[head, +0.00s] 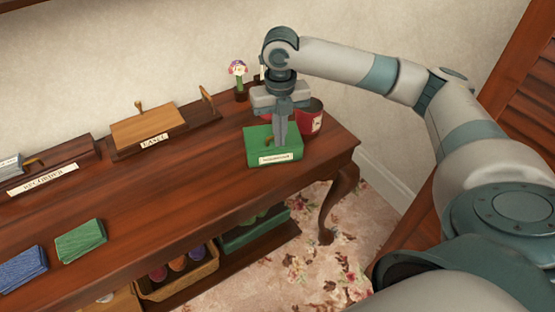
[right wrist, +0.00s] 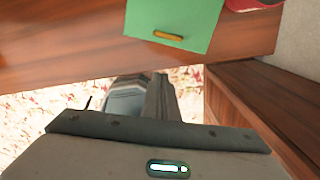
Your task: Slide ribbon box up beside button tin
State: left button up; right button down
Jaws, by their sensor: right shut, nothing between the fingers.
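The green ribbon box (head: 257,147), with a pale label on its front, sits near the right end of the wooden table. It also shows in the right wrist view (right wrist: 172,14), with a small yellow piece on it. The red button tin (head: 312,118) stands just behind and to the right of the box, partly hidden by my gripper; its edge shows in the right wrist view (right wrist: 252,4). My right gripper (head: 281,144) is shut and empty, pointing down over the box. Whether its tips touch the box I cannot tell. My left gripper is out of view.
Green (head: 81,240) and blue (head: 22,268) stacks lie front left. The tabletop between is clear.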

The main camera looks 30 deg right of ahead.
aim_at(273, 145)
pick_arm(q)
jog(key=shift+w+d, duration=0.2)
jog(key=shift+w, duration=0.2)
pick_arm(e)
jog(key=shift+s+d+n, duration=0.15)
jog(key=shift+s+n, duration=0.35)
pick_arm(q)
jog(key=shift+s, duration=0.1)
pick_arm(e)
jog(key=shift+f, duration=0.15)
notch_tip(273, 145, down, 9)
jog(key=shift+f+p, duration=0.1)
jog(key=shift+p, duration=0.65)
jog(key=w, duration=0.2)
jog(key=w+p, duration=0.1)
jog(key=shift+w+d+f, duration=0.15)
jog(key=shift+d+f, duration=0.1)
jog(key=shift+d, duration=0.15)
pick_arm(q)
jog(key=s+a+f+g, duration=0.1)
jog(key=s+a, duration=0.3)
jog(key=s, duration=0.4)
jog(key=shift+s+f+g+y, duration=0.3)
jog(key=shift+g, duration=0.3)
pick_arm(e)
jog(key=shift+w+d, duration=0.1)
jog(key=shift+w, duration=0.2)
jog(key=shift+w, duration=0.1)
